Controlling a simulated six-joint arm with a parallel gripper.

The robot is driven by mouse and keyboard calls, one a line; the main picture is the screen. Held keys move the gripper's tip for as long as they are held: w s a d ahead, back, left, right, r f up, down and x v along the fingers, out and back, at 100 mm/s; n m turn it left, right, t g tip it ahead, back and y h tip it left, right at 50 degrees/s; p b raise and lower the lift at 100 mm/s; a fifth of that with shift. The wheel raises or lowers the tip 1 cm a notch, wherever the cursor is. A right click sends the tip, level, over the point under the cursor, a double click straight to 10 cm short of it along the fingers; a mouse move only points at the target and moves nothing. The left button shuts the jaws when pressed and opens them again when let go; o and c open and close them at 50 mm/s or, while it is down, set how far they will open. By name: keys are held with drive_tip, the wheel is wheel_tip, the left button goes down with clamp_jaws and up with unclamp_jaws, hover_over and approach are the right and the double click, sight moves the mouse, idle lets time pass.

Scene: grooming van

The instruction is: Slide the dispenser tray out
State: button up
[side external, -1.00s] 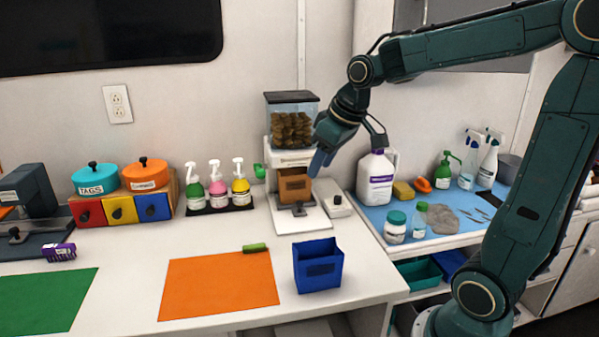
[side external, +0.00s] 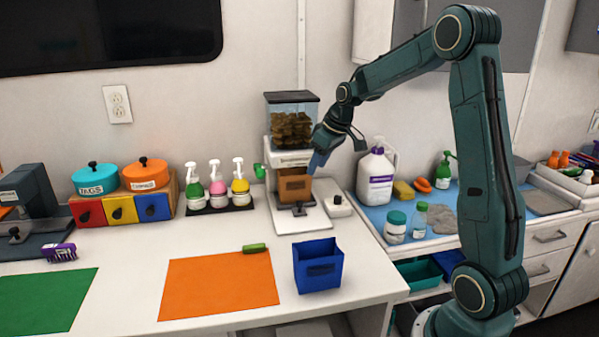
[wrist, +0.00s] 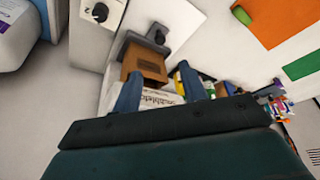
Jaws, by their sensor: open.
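The treat dispenser (side external: 291,131) stands on the white counter against the wall, with a clear bin of brown pieces on top. Its brown tray (side external: 293,187) sits inside the lower opening, with a dark knob (side external: 299,209) at the front on the white base. My gripper (side external: 318,163) is beside the dispenser on its right, tilted down and apart from the knob. In the wrist view, the open blue fingers (wrist: 160,75) are spread with nothing held. The brown tray (wrist: 145,66) and its grey front with the dark knob (wrist: 157,34) show beyond the fingertips.
A small white box with a dark knob (side external: 338,206) stands right of the dispenser base. A blue bin (side external: 318,266) and orange mat (side external: 215,287) lie in front. Pump bottles (side external: 217,188) stand left; a white jug (side external: 376,178) stands right.

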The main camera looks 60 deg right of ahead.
sight(300, 202)
drive_tip(key=shift+f, duration=0.1)
drive_tip(key=shift+x, duration=6.75)
drive_tip(key=shift+a, duration=0.1)
clamp_jaws()
